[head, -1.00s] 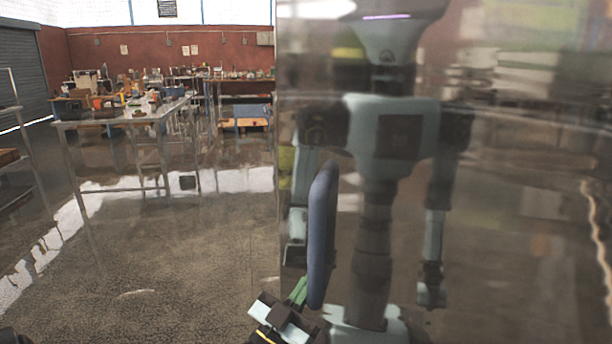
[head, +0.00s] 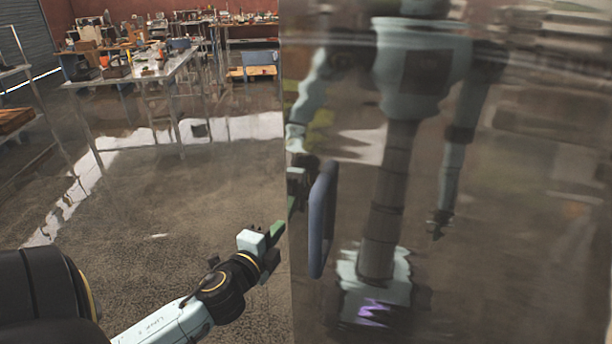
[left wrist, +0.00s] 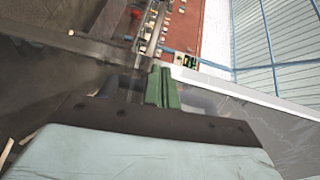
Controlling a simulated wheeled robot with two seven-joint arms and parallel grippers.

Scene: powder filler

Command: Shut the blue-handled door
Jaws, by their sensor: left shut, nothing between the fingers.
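The door is a tall, mirror-like metal panel (head: 480,280) filling the right half of the head view. Its long blue handle (head: 322,220) stands upright near the panel's left edge. My left gripper (head: 278,232), with green fingers, is at that left edge, left of the handle and apart from it. Its fingers are shut with nothing between them; I cannot tell whether they touch the panel. In the left wrist view the green fingers (left wrist: 162,88) are together beside a pale straight edge. My right gripper shows only as a reflection.
A cluttered workbench (head: 130,76) stands at the back left, with more benches behind it. A shelf rack (head: 15,120) is at the far left. The glossy floor (head: 160,250) left of the door is clear.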

